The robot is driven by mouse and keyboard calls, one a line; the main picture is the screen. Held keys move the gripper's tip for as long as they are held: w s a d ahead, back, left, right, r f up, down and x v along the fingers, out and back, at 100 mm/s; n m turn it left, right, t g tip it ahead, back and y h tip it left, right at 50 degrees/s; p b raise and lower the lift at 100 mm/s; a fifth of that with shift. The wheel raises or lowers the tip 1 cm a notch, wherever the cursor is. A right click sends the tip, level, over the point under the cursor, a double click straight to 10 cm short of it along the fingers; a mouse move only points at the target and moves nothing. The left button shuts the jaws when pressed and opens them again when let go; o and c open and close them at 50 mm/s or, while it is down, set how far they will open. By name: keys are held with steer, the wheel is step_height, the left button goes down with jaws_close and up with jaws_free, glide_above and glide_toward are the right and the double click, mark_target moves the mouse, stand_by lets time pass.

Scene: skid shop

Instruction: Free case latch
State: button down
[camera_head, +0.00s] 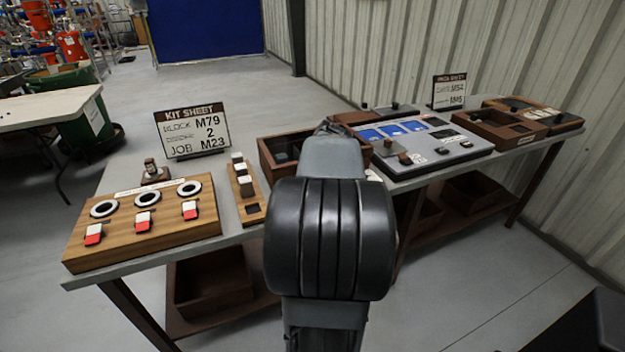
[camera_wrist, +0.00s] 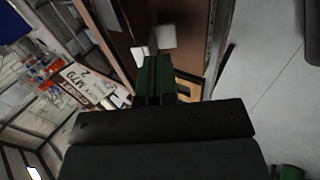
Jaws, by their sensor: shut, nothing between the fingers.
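My gripper (camera_wrist: 153,78) shows in the wrist view as two dark green fingers shut together with nothing between them. In the head view my own arm hides it. A dark wooden open box (camera_head: 268,158) stands on the bench, partly behind my arm; I cannot tell whether it is the case. In the wrist view a brown wooden surface (camera_wrist: 118,30) lies beyond the fingertips, with a small white piece (camera_wrist: 139,55) close to them. I cannot make out a latch in either view, nor whether the fingers touch anything.
A wooden board (camera_head: 150,236) with rings and red-white switches lies at the bench's left end. A kit sheet sign (camera_head: 192,130) stands behind it, and a narrow block holder (camera_head: 250,210) beside it. A grey panel (camera_head: 455,150) and wooden trays (camera_head: 500,128) fill the right side.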

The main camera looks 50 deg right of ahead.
steer(key=v, duration=0.9)
steer(key=shift+w+d+r+p, duration=0.25)
steer(key=shift+r+p, duration=0.15)
steer(key=shift+r, duration=0.15)
steer(key=a+f+m+g+y+p, duration=0.15)
steer(key=a+f+m+p, duration=0.3)
steer(key=a+m, duration=0.9)
steer(key=a+r+y+p, duration=0.1)
steer(key=a+r+p, duration=0.2)
steer(key=a, duration=0.6)
steer(key=a+r+n+p, duration=0.1)
steer(key=a+r+p, duration=0.2)
steer(key=a+p, duration=0.3)
steer(key=a+g, duration=0.1)
steer(key=a, duration=0.2)
steer(key=shift+s+a+y+p, duration=0.35)
steer(key=shift+a+p, duration=0.05)
steer(key=shift+d, duration=0.15)
